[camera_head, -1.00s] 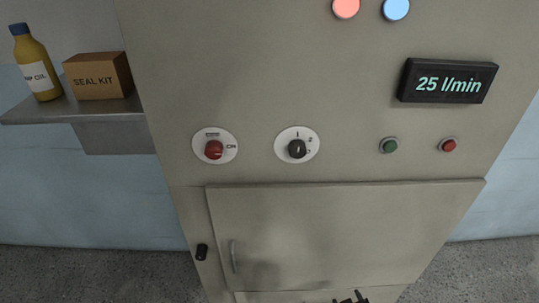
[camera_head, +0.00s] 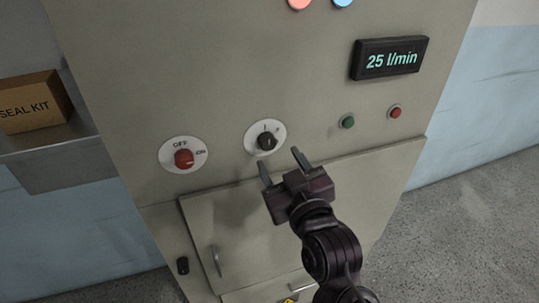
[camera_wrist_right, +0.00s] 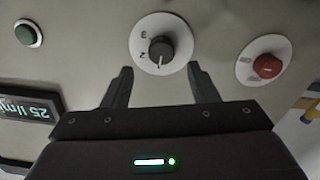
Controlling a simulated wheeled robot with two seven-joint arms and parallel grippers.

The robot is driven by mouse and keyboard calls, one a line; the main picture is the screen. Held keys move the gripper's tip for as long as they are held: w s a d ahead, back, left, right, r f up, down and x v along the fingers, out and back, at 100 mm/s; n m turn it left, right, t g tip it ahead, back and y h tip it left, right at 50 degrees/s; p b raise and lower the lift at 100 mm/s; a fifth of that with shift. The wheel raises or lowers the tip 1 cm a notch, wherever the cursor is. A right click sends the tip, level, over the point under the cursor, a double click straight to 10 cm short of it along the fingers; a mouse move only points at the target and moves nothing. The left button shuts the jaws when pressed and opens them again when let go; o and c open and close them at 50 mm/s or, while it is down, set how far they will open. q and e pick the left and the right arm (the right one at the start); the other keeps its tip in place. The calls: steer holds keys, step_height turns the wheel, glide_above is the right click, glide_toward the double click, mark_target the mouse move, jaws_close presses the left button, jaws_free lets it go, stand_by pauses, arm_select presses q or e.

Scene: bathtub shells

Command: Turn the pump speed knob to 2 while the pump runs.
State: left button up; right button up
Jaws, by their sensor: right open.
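The pump speed knob (camera_head: 266,141) is a black knob on a white round dial plate on the cabinet front. Its "1" mark shows at the top of the dial; the other marks are hard to read. In the right wrist view the knob (camera_wrist_right: 161,50) lies just beyond and between the fingertips. My right gripper (camera_head: 282,165) is open and empty, just below and to the right of the knob, apart from it. The right gripper (camera_wrist_right: 161,80) also shows open in the wrist view. The display (camera_head: 389,58) reads "25 l/min". My left gripper is not in view.
A red OFF/ON knob (camera_head: 184,158) sits left of the speed knob. A green button (camera_head: 347,121) and a red button (camera_head: 395,111) are to its right. A cabinet door (camera_head: 250,225) with a handle is below. A seal kit box (camera_head: 35,100) stands on the left shelf (camera_head: 65,158).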

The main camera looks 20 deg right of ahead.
mark_target(270, 145)
steer(key=w, duration=0.1)
steer(key=w+p, duration=0.1)
steer(key=w, duration=0.1)
steer(key=w+p, duration=0.1)
steer(key=shift+w+a+r, duration=0.1)
steer(key=shift+w+a, duration=0.05)
steer(key=shift+a, duration=0.1)
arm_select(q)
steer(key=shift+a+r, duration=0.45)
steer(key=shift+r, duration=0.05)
arm_select(e)
steer(key=shift+w, duration=0.65)
steer(key=c, duration=1)
steer(key=shift+m, duration=0.4)
steer(key=m, duration=0.4)
steer(key=shift+d+f+m, duration=0.1)
steer(key=shift+f+m, duration=0.1)
steer(key=shift+m, duration=0.1)
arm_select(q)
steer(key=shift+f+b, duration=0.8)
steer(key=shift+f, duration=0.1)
arm_select(e)
steer(key=m, duration=0.6)
steer(key=shift+m, duration=0.3)
